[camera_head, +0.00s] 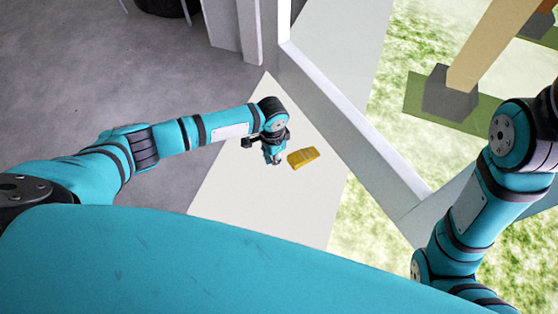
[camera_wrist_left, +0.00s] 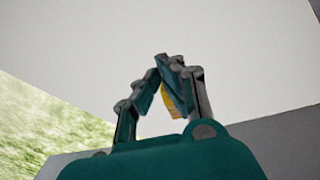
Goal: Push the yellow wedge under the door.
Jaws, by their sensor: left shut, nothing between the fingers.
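The yellow wedge (camera_head: 303,157) lies on a pale, flat surface (camera_head: 265,195) in the middle of the head view, left of a white frame. My left gripper (camera_head: 272,160) points down just left of the wedge, with a small gap in the picture; I cannot tell if they touch. In the left wrist view my left gripper (camera_wrist_left: 163,62) is shut and empty, and part of the wedge (camera_wrist_left: 170,103) shows behind its fingers. I cannot clearly tell which part is the door. My right arm is at the right of the head view; its gripper is not in view.
The white frame (camera_head: 345,125) runs diagonally right of the wedge, with grass (camera_head: 400,95) beyond it. A post on a grey block (camera_head: 450,93) stands outside. Pale upright panels (camera_head: 233,25) stand at the top. Bare grey floor (camera_head: 130,75) is open at the left.

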